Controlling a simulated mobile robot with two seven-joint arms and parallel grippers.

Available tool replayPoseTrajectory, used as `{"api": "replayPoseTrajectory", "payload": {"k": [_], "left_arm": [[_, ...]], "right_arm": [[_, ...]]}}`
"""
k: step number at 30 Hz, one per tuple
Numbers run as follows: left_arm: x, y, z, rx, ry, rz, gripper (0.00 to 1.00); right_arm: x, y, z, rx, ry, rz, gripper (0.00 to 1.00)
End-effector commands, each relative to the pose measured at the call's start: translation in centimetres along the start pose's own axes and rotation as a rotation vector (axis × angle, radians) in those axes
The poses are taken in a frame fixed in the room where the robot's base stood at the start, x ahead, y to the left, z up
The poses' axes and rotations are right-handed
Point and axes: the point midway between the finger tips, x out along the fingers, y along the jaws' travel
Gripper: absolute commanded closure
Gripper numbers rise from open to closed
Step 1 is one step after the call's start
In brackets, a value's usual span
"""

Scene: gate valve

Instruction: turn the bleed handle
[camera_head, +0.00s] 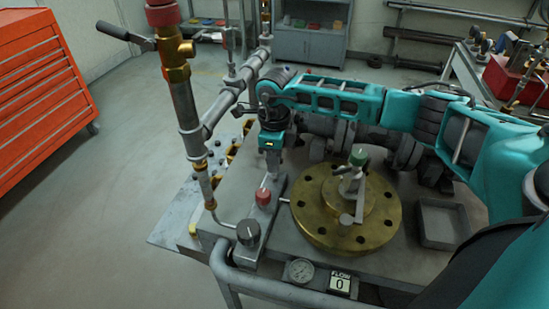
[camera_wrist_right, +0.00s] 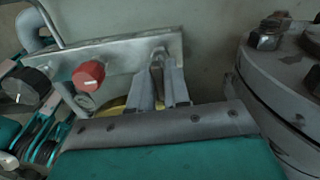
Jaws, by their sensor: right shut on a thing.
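My right gripper (camera_head: 270,172) points down at the far end of a grey metal block (camera_head: 247,222). In the right wrist view its two fingers (camera_wrist_right: 165,82) are shut on a small grey handle (camera_wrist_right: 157,58) at the end of the same block (camera_wrist_right: 130,55); I take this as the bleed handle. The fingers hide most of it, so its angle is hard to tell. A red knob (camera_head: 263,197) and a black knob (camera_head: 248,233) sit farther along the block, clear of the fingers. My left gripper is not in view.
A round brass flange (camera_head: 315,232) with a green-topped fitting (camera_head: 358,157) lies right of the block. A pressure gauge (camera_head: 301,270) and a small display (camera_head: 340,283) are at the bench front. A vertical pipe (camera_head: 185,105) rises on the left. An empty grey tray (camera_head: 443,223) is at right.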

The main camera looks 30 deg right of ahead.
Motion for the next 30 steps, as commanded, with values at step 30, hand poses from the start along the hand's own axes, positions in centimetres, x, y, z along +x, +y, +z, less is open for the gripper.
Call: {"api": "replayPoseTrajectory", "payload": {"k": [30], "left_arm": [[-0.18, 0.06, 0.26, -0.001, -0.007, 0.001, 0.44]], "right_arm": [[-0.04, -0.05, -0.01, 0.070, 0.000, -0.001, 0.63]]}}
